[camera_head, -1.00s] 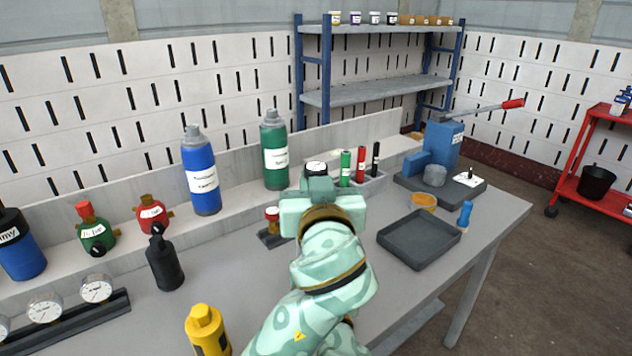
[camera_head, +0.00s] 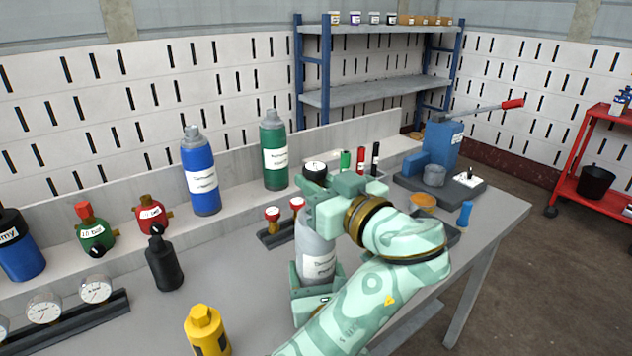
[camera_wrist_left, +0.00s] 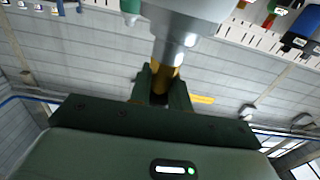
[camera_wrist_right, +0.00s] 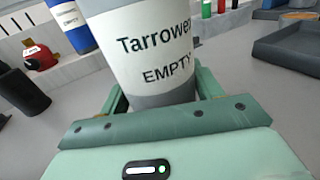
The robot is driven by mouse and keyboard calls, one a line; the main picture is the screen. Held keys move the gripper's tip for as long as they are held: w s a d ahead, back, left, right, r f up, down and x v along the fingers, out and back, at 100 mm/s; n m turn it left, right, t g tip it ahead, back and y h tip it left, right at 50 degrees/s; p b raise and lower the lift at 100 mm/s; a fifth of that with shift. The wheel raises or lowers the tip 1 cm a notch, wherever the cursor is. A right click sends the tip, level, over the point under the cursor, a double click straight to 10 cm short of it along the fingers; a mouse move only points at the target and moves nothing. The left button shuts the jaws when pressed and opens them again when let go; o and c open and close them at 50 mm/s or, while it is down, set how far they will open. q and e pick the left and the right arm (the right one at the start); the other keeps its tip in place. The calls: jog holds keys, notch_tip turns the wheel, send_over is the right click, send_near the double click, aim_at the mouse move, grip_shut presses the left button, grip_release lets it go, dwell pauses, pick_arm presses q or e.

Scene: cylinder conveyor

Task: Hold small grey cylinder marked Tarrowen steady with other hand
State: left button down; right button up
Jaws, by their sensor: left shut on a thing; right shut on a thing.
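The small grey cylinder (camera_head: 316,255) stands near the middle of the bench in the head view. Its white label reads Tarrowen, EMPTY in the right wrist view (camera_wrist_right: 155,50). My left gripper (camera_head: 322,208) is at the cylinder's top. In the left wrist view, which is upside down, its fingers (camera_wrist_left: 162,92) are shut on the brass-coloured valve (camera_wrist_left: 166,72) beyond the grey neck. My right gripper (camera_head: 318,288) is low on the cylinder, with a finger on each side of the body (camera_wrist_right: 158,98). The fingertips are mostly hidden behind the cylinder.
A blue cylinder (camera_head: 202,180) and a green one (camera_head: 274,158) stand behind on the ledge. A black bottle (camera_head: 163,262) and a yellow cylinder (camera_head: 206,330) stand to the left. A dark tray (camera_wrist_right: 290,42) lies to the right.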

pick_arm(q)
jog(key=c, duration=1.4)
grip_release()
jog(key=shift+f, duration=0.1)
jog(key=shift+r, duration=1.35)
jog(key=m+t+h, duration=0.1)
jog(key=m+h, duration=0.1)
jog(key=h, duration=0.1)
jog(key=m+t+h, duration=0.2)
jog(key=m+h, duration=0.1)
jog(key=h, duration=0.1)
jog(key=shift+a, duration=0.15)
jog(key=shift+m+h, duration=0.6)
jog(key=shift+h, duration=0.4)
